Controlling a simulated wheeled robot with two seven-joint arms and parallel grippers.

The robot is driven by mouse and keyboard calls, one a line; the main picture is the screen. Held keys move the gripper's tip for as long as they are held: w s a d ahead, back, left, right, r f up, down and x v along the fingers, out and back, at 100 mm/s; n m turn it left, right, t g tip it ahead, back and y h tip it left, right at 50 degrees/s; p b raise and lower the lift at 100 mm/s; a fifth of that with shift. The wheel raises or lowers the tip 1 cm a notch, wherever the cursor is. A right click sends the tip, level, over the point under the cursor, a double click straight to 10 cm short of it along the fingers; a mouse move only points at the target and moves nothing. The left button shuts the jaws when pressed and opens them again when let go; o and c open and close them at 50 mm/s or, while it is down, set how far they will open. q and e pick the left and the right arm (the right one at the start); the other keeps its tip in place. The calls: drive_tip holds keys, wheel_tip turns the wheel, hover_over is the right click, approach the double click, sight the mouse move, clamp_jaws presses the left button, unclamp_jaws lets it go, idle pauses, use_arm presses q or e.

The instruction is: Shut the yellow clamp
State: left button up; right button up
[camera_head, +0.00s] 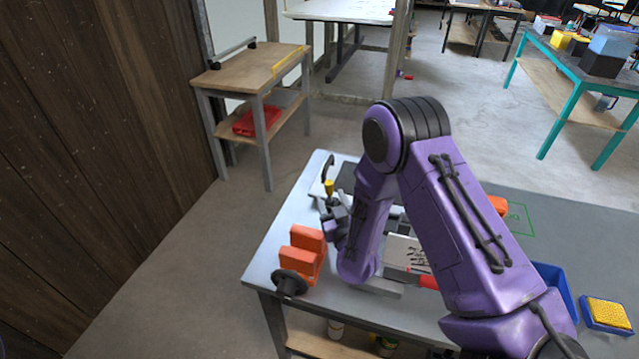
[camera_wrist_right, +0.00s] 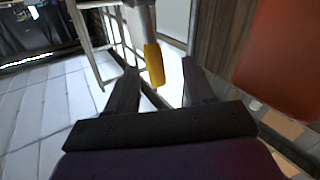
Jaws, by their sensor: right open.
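The yellow clamp handle (camera_head: 329,188) stands upright near the far left corner of the workbench in the head view. It also shows in the right wrist view, where the yellow grip (camera_wrist_right: 154,65) hangs from a pale metal lever (camera_wrist_right: 139,20). My right gripper (camera_head: 337,212) is close to the handle in the head view. In the right wrist view its two dark fingers (camera_wrist_right: 158,88) are apart, with the yellow grip between or just beyond their tips. I cannot tell whether they touch it. The clamp's base is partly hidden by my right arm. My left gripper is out of view.
An orange vise (camera_head: 303,254) with a dark round handle (camera_head: 290,283) stands at the bench's left edge. A blue bin (camera_head: 555,290) and a yellow-topped blue tray (camera_head: 606,314) lie at the right. A wooden side table (camera_head: 250,72) stands behind, near the wall.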

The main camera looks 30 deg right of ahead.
sight(331, 190)
drive_tip(key=w, duration=0.1)
drive_tip(key=w+d+r+p, duration=0.1)
drive_tip(key=w, duration=0.1)
drive_tip(key=shift+d+r+p, duration=0.15)
drive_tip(key=shift+d+p, duration=0.15)
drive_tip(key=shift+p, duration=0.05)
drive_tip(key=w, duration=0.2)
drive_tip(key=w+d+f, duration=0.1)
drive_tip(key=shift+r, duration=0.15)
drive_tip(key=shift+s+a, duration=0.1)
drive_tip(key=shift+c, duration=1.2)
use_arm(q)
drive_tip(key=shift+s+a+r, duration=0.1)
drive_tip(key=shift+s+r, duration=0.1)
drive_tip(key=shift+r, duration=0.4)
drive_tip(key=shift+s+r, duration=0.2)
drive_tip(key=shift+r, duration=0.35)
use_arm(e)
drive_tip(key=shift+r, duration=0.1)
clamp_jaws()
